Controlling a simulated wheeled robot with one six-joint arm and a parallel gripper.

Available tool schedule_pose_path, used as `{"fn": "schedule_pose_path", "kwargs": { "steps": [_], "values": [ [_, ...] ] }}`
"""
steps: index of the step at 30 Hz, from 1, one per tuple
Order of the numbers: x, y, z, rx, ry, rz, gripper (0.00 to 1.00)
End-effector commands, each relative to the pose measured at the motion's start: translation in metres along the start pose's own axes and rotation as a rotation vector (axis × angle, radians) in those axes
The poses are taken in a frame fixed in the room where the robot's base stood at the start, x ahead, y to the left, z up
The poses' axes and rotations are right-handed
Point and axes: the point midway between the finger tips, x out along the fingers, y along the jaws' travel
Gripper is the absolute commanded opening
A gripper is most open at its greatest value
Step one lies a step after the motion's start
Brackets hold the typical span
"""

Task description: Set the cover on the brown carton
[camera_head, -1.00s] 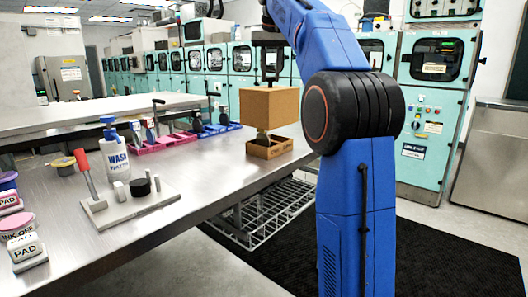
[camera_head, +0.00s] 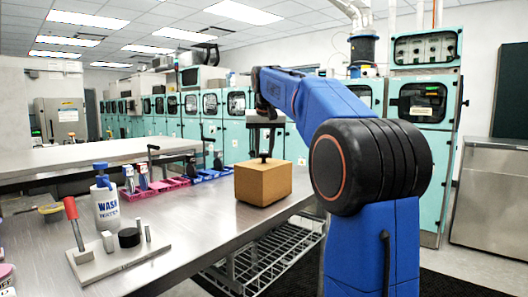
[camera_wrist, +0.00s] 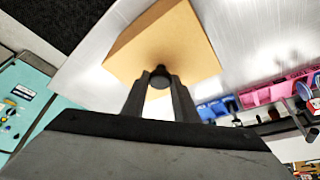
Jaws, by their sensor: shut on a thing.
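The cover (camera_head: 263,183) is a tan box-shaped lid with a dark knob (camera_wrist: 160,73) on top. In the head view it stands level, low at the right end of the steel table, with its lower edge at or close to the tabletop. The brown carton is not seen separately; the cover hides it, so I cannot tell how fully the cover sits down. My gripper (camera_head: 264,151) is above the cover, pointing down, with its fingers shut on the knob. The wrist view also shows my gripper (camera_wrist: 160,84) at the knob, over the cover's top (camera_wrist: 165,38).
Pink and blue holders (camera_head: 178,183) stand left of the cover. A wash bottle (camera_head: 106,208) and a plate with a red-handled tool (camera_head: 120,257) are nearer on the left. A wire shelf (camera_head: 270,250) is under the table. Teal machines (camera_head: 417,160) line the back.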

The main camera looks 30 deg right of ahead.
Motion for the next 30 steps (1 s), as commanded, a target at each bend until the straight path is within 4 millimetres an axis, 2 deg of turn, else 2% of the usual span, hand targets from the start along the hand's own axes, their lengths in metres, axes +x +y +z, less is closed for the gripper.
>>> {"fn": "schedule_pose_path", "kwargs": {
  "steps": [14, 15, 17, 26, 30],
  "values": [
    [0.0055, 0.0000, 0.0022, 0.000, 0.000, 0.000, 0.00],
    [0.0058, 0.0000, 0.0022, 0.000, 0.000, 0.000, 0.31],
    [0.0056, 0.0000, 0.0021, 0.000, 0.000, 0.000, 0.45],
    [0.0050, 0.0000, 0.0018, 0.000, 0.000, 0.000, 0.45],
    [-0.0033, -0.0001, -0.0005, 0.000, 0.002, 0.000, 0.45]
  ]
}}
